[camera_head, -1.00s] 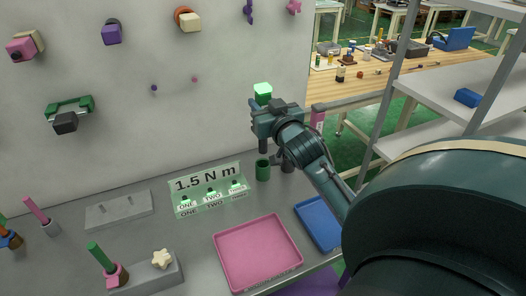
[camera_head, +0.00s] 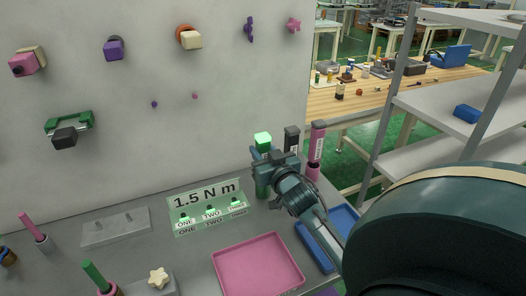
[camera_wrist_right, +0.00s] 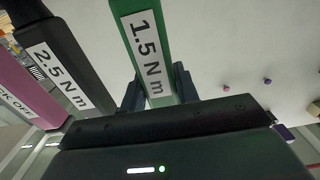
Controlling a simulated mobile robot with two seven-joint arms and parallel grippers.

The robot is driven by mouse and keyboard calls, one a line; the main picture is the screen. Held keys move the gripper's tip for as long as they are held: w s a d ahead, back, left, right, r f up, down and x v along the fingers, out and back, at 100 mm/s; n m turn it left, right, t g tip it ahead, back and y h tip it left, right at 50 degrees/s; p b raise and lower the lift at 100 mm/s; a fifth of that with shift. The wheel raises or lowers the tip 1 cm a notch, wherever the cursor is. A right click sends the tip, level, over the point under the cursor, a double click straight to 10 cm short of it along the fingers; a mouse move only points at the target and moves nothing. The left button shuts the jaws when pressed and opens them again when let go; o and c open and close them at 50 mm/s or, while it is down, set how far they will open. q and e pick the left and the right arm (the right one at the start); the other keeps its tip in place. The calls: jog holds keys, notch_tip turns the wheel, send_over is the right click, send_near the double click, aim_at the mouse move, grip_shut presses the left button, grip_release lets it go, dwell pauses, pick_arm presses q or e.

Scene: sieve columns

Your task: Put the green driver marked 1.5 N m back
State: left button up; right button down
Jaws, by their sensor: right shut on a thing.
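The green driver, marked 1.5 N m on its label in the right wrist view (camera_wrist_right: 150,50), is between the fingers of my right gripper (camera_head: 262,160), which is shut on it. In the head view its bright green top (camera_head: 263,139) shows above the fingers, and it looks upright. Straight below the fingers is a green round holder (camera_head: 262,188) on the bench. The driver's lower end is hidden by the gripper and holder, so I cannot tell how deep it sits. My left gripper is not in view.
A black driver marked 2.5 N m (camera_wrist_right: 58,75) and a pink driver (camera_head: 316,150) stand close beside the green one. A pink tray (camera_head: 257,268) and a blue tray (camera_head: 318,250) are in front.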

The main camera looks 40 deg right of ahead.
jog(key=c, duration=1)
grip_release()
jog(key=shift+c, duration=0.2)
jog(key=shift+r, duration=0.15)
jog(key=v, duration=1.2)
jog(key=shift+b, duration=0.3)
jog(key=shift+s, duration=0.15)
